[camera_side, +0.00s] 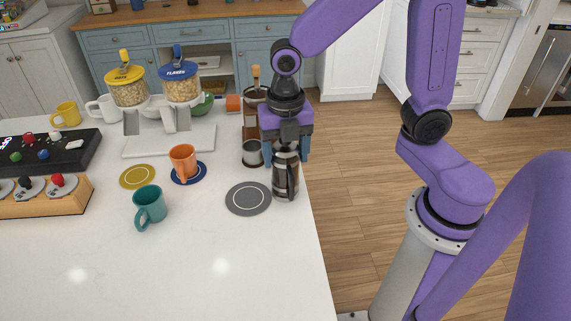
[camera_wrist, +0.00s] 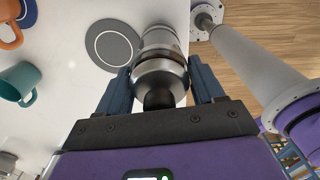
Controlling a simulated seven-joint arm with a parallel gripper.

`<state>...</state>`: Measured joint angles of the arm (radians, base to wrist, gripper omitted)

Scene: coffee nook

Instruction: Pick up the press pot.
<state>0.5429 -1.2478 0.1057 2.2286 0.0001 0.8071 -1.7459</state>
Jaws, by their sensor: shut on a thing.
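The press pot (camera_side: 285,178) is a glass and metal pot with a black handle, upright near the right edge of the white counter. It also shows in the wrist view (camera_wrist: 160,60), with its metal lid and dark knob between the fingers. My gripper (camera_side: 287,150) points down over the pot and is shut on its upper part. In the wrist view the blue fingers (camera_wrist: 162,85) lie on both sides of the lid. I cannot tell whether the pot's base touches the counter.
A grey coaster (camera_side: 248,199) lies just left of the pot. An orange mug (camera_side: 183,160) on a blue coaster and a teal mug (camera_side: 149,205) stand further left. A cereal dispenser (camera_side: 168,140) and a wooden-framed coffee stand (camera_side: 251,130) are behind. The front counter is clear.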

